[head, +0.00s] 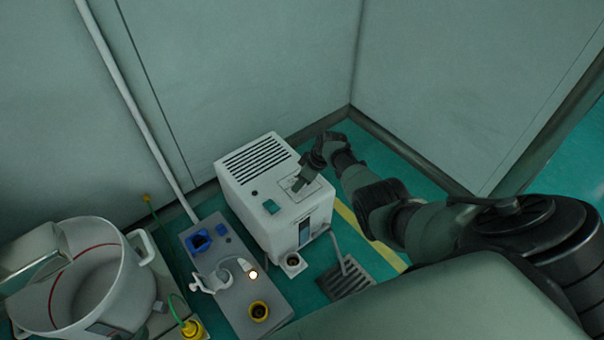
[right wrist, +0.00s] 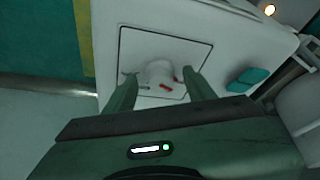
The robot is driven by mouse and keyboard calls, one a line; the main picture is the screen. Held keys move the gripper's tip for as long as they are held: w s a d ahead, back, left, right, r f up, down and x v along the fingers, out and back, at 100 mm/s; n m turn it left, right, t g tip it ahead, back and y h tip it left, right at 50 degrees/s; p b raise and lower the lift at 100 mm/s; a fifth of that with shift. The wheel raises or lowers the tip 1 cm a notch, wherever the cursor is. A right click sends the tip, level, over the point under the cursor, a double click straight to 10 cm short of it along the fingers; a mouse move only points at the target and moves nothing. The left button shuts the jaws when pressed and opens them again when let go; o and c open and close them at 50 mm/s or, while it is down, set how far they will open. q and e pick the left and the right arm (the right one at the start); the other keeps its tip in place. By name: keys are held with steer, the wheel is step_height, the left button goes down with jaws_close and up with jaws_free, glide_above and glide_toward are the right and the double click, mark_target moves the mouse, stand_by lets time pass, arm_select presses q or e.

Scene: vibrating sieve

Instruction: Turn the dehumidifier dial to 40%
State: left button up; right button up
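The dehumidifier (head: 257,208) is a white box with a slatted vent and a green button on top. Its dial (right wrist: 159,72) is a pale round knob on a square, dark-outlined panel (right wrist: 190,54), with small red marks near its lower right side. My right gripper (head: 300,186) reaches over this panel from the right. In the right wrist view its two fingers (right wrist: 158,78) stand open on either side of the dial, with small gaps visible; contact cannot be told. The dial's scale and setting are not readable.
A grey control box (head: 232,296) with blue and yellow sockets and a lit lamp stands left of the dehumidifier. A large white sieve pot (head: 140,290) is at the left. Walls close off the back. A floor grate (head: 346,280) lies in front.

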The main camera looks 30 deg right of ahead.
mark_target(307, 188)
steer(key=p+v, duration=0.2)
steer(key=v, duration=0.1)
arm_select(q)
steer(key=s+a+g+y+p, duration=0.1)
steer(key=s+a+g+p, duration=0.2)
steer(key=s, duration=0.5)
arm_select(e)
steer(key=v, duration=0.2)
steer(key=shift+r+b, duration=0.25)
steer(key=shift+b, duration=0.1)
arm_select(q)
step_height(307, 188, down, 6)
steer(key=w+g, duration=0.1)
steer(key=shift+w+d+g+p, duration=0.25)
steer(key=shift+d+g+p, duration=0.05)
steer(key=shift+d+p, duration=0.15)
arm_select(e)
steer(key=shift+v, duration=1.15)
arm_select(q)
steer(key=shift+f, duration=0.1)
arm_select(e)
steer(key=shift+s+d, duration=0.1)
